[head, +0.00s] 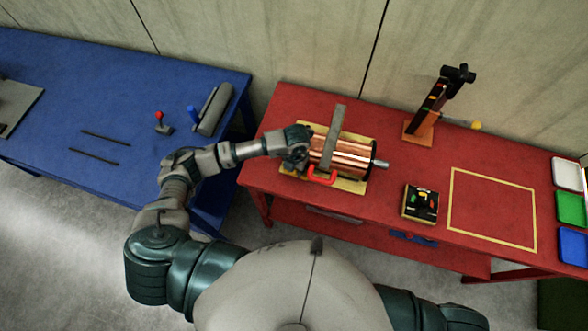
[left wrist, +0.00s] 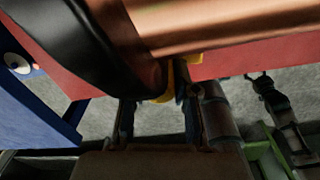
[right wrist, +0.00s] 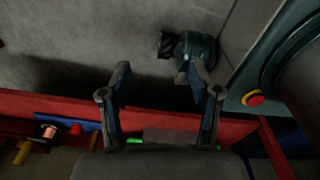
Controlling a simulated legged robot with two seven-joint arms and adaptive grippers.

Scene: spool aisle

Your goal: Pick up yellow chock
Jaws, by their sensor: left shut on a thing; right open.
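The yellow chock (left wrist: 168,88) shows in the left wrist view as a small yellow piece beneath the copper spool, between my left fingertips. My left gripper (left wrist: 157,102) is shut on it; the spool's black flange hides part of the chock. In the head view my left gripper (head: 300,146) is at the left end of the copper spool (head: 346,158), which lies on the red table (head: 385,185). The chock cannot be made out there. My right gripper (right wrist: 160,74) is open and empty in the right wrist view, above the grey floor.
A grey bar (head: 334,128) and a red handle (head: 322,178) are close to my left gripper. A black box (head: 420,203), a yellow-outlined square (head: 492,210) and an upright stand (head: 428,110) are farther right. The blue table (head: 120,95) is left, across a gap.

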